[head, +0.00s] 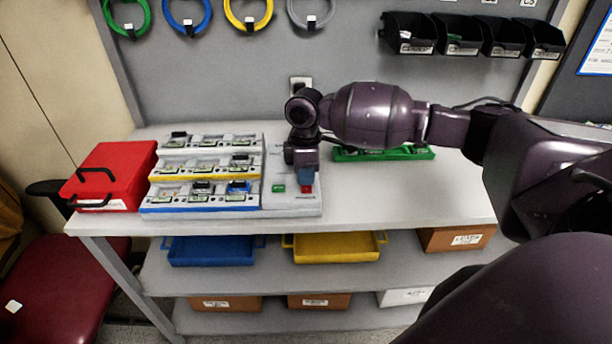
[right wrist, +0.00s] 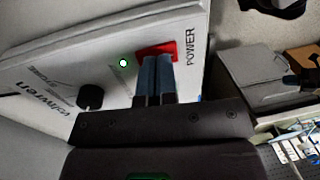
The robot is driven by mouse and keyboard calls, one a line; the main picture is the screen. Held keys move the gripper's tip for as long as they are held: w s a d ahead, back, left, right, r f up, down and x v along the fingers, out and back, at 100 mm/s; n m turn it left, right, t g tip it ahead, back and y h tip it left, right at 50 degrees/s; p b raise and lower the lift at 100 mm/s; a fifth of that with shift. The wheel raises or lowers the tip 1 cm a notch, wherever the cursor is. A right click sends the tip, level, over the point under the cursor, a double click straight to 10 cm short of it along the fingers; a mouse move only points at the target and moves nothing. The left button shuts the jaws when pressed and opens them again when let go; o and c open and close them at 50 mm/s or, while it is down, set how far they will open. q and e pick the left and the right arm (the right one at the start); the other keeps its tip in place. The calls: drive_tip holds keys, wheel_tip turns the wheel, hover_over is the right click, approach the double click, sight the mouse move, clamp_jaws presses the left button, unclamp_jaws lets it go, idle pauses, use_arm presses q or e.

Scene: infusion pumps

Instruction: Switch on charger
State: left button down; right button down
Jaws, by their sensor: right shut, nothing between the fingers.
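The charger stands on the bench left of centre; its pale control panel (head: 290,208) is at the right of the stepped rows of slots. A red switch (head: 306,190) sits on the panel, and in the right wrist view the red switch (right wrist: 158,49) lies beside the word POWER. A small round green light (right wrist: 123,62) glows next to it, and a black knob (right wrist: 90,96) is lower on the panel. My right gripper (head: 306,175) is shut and empty. Its blue fingertips (right wrist: 155,60) overlap the switch's edge; contact is unclear. My left gripper is out of view.
A red case (head: 112,170) stands left of the charger. A green tray (head: 400,154) lies behind my right arm. Black bins (head: 410,34) and coloured cable loops (head: 185,15) hang on the back panel. The bench's front right (head: 400,195) is clear.

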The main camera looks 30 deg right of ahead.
sight(306, 189)
drive_tip(key=r+p, duration=0.4)
drive_tip(key=p, duration=0.1)
drive_tip(key=shift+s+a, duration=0.15)
drive_tip(key=shift+s, duration=0.05)
drive_tip(key=shift+r, duration=0.45)
wheel_tip(306, 189, up, 9)
drive_tip(key=s, duration=0.1)
drive_tip(key=shift+a, duration=0.3)
